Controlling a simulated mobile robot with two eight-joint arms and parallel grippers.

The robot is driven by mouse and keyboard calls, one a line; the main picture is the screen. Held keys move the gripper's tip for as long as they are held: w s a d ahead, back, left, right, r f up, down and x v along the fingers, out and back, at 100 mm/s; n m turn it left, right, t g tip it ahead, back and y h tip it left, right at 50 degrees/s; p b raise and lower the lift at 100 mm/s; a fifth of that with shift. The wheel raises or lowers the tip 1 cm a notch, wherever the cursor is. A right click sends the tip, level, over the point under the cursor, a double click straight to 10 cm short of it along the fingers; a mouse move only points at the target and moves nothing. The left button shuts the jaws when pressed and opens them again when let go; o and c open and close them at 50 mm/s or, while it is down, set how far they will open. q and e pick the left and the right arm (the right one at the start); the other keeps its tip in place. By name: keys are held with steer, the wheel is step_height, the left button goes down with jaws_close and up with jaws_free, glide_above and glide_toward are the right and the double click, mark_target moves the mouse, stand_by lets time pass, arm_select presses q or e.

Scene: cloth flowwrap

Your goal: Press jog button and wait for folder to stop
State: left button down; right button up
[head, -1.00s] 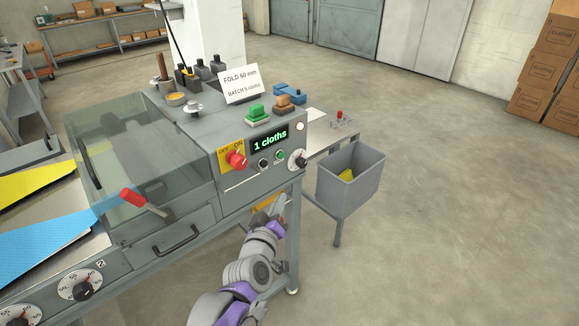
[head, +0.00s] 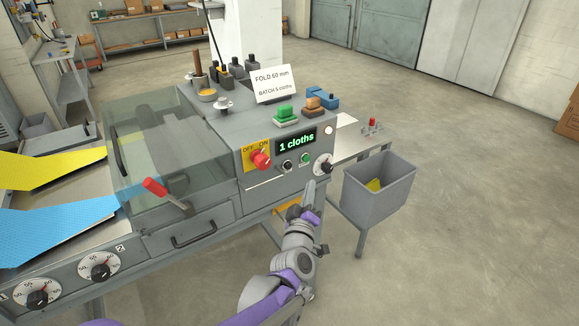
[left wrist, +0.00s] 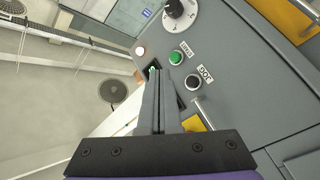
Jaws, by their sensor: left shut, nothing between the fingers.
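The folder's control panel shows a lit display (head: 296,141) reading "1 cloths". Below it are a black button (head: 287,166) and a green button (head: 305,158). In the left wrist view the black button (left wrist: 193,82) sits beside a label that appears to read JOG, and the green button (left wrist: 176,57) is near another label. My right gripper is not in view.
A red OFF/ON switch (head: 261,159) and a white-scaled dial (head: 323,165) flank the buttons. A red-handled lever (head: 155,187) juts out at left. A grey bin (head: 380,190) with yellow cloth stands right. Blue cloth (head: 60,230) and yellow cloth (head: 50,167) lie left.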

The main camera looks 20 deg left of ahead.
mark_target(288, 166)
arm_select(q)
steer(key=w+a+p, duration=0.1)
steer(key=w+a, duration=0.3)
steer(key=a, duration=0.1)
steer(key=shift+w+a+p, duration=0.2)
steer(key=shift+a+p, duration=0.1)
steer(key=shift+a, duration=0.05)
steer(key=shift+a, duration=0.1)
stand_by(1.8)
steer(key=shift+w+a, duration=0.2)
steer(key=shift+w, duration=0.05)
